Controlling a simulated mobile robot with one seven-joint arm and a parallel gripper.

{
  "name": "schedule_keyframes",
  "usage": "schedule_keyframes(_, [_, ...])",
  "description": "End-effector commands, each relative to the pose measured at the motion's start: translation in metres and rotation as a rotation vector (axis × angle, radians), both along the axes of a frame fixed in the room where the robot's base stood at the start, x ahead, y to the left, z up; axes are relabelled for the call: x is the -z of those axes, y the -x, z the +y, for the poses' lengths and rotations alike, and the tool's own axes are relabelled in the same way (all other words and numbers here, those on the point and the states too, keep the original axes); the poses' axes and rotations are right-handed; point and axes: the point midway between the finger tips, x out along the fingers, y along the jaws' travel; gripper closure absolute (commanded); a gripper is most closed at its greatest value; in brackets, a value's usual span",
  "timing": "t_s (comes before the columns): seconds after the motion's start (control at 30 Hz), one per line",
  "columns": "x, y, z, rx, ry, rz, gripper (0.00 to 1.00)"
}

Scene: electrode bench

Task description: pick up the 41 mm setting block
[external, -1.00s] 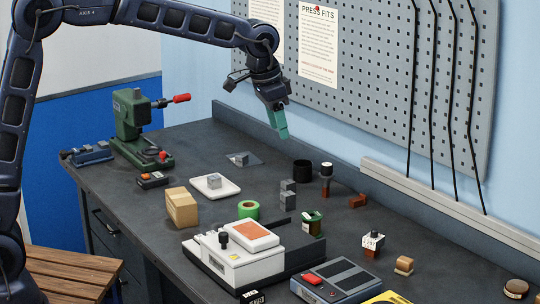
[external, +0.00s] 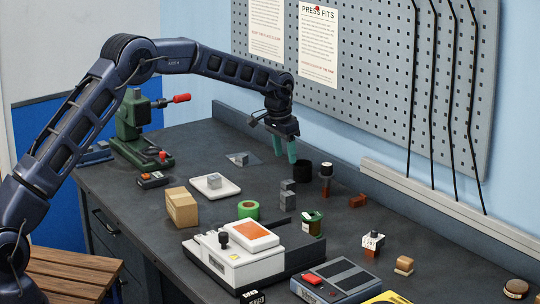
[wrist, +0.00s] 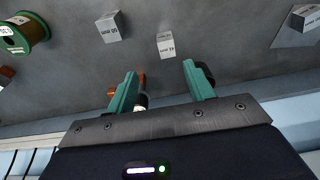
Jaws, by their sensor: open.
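Several small grey blocks with white labels are on the bench. One block (wrist: 166,45) lies just beyond and between my fingertips in the wrist view; it seems to be the rear of two close blocks (external: 288,185) in the external view. The front one (external: 287,201) is up and left in the wrist view (wrist: 111,27). Their labels are upside down and too small to read surely, so I cannot tell which is 41 mm. My gripper (external: 284,160) is open and empty, pointing down above the bench behind these blocks; its teal fingers (wrist: 160,70) are apart.
Another block (external: 214,181) sits on a white tray (external: 228,192), and one (external: 239,157) on a dark plate at the back. The pegboard wall is behind.

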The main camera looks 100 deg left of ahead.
Motion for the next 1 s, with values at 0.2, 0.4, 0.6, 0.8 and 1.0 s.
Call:
schedule_keyframes(0.2, [0.014,0.004,0.011,-0.009,0.003,0.001,0.47])
schedule_keyframes(0.4, [0.040,0.002,0.013,-0.008,0.004,0.003,0.47])
schedule_keyframes(0.6, [0.062,-0.001,0.015,-0.008,0.003,0.001,0.47])
schedule_keyframes(0.8, [0.073,-0.003,0.018,-0.008,0.003,0.001,0.47])
schedule_keyframes(1.0, [0.100,-0.006,0.022,-0.007,0.004,0.002,0.47])
